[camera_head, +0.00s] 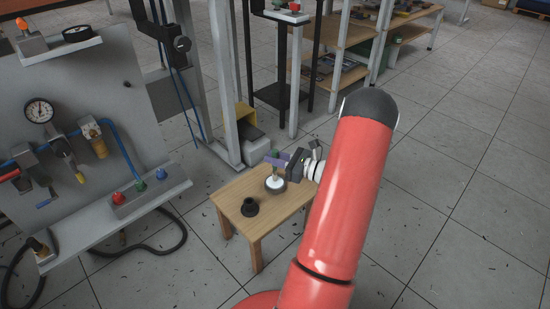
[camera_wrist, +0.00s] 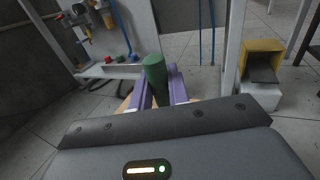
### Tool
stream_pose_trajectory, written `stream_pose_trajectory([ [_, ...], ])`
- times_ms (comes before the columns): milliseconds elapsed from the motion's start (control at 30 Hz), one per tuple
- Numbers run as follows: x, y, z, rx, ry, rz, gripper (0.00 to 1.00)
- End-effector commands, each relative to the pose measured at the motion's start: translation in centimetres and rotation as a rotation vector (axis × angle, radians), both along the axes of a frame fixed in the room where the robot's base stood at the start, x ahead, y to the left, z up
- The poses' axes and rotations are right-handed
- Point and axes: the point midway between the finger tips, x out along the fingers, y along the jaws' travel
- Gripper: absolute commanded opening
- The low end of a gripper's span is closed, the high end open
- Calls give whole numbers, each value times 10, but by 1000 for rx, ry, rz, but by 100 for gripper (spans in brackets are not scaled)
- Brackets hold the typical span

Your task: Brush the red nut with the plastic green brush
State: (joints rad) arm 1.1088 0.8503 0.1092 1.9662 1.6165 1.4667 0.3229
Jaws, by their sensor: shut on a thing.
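My gripper (camera_head: 278,161), with purple fingers, is over the small wooden table. It is shut on the green brush (camera_wrist: 155,75), whose upright green handle stands between the fingers (camera_wrist: 160,88) in the wrist view. In the head view the brush's lower end is at or just above a round white-topped dark holder (camera_head: 275,183); I cannot tell if they touch. The red nut (camera_head: 118,198) sits on the grey ledge of the panel at the left, beside a green and a blue one. It also shows in the wrist view (camera_wrist: 108,60), far off. The bristles are not clear.
A black cup (camera_head: 250,207) stands on the wooden table (camera_head: 231,196). The grey panel (camera_head: 60,115) carries a gauge (camera_head: 39,111) and blue hose. A dark hose lies on the floor below it. A metal frame (camera_head: 223,80) stands behind the table.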

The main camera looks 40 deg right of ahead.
Motion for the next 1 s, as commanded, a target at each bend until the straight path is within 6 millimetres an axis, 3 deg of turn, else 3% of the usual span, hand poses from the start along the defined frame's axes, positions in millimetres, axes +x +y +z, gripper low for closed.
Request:
stream_pose_trajectory([
  [1000,0,0,-10,0,0,0,0],
])
